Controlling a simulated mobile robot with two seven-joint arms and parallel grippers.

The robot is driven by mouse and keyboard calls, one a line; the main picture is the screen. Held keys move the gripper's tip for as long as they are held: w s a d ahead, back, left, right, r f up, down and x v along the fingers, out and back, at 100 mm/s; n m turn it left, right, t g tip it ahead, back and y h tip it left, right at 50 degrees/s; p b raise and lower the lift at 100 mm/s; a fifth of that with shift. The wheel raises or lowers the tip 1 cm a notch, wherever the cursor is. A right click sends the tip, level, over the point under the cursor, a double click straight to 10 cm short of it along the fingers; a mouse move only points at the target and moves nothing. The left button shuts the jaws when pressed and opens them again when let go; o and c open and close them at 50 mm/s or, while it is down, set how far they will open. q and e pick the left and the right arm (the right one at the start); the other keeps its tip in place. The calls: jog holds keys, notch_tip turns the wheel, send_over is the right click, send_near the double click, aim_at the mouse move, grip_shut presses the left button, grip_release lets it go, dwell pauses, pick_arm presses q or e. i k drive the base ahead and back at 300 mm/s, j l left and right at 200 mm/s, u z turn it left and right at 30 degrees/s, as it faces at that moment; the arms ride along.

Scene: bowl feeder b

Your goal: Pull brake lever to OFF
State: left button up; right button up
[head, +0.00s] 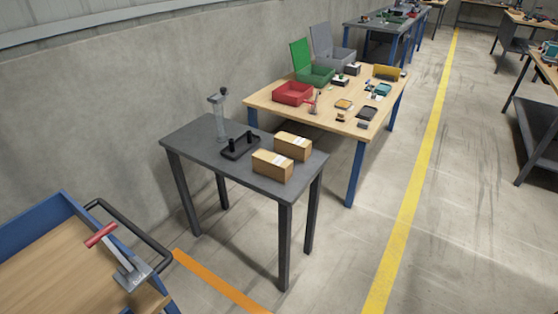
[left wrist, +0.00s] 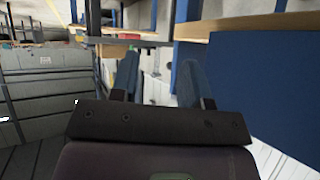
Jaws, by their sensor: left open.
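The brake lever (head: 117,252) is at the bottom left of the head view, mounted at the corner of a cart with blue walls (head: 30,233). It has a red grip (head: 101,235) on a grey metal arm and bracket, and the grip end points up and left. I see no readable OFF mark. My left gripper (left wrist: 159,75) shows only in the left wrist view; its two blue fingers are apart with nothing between them. The lever cannot be made out in that view. My right gripper is in neither view.
A black push bar (head: 130,232) curves beside the lever. A dark table (head: 205,142) holds two cardboard boxes and a black fixture. A wooden workbench (head: 262,102) with bins stands behind it. In the wrist view a large blue panel (left wrist: 262,85) fills the right.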

aim_at(101, 235)
jog(key=l+u, duration=0.1)
jog(key=u, duration=0.85)
jog(key=j+u, duration=0.1)
jog(key=u, duration=0.3)
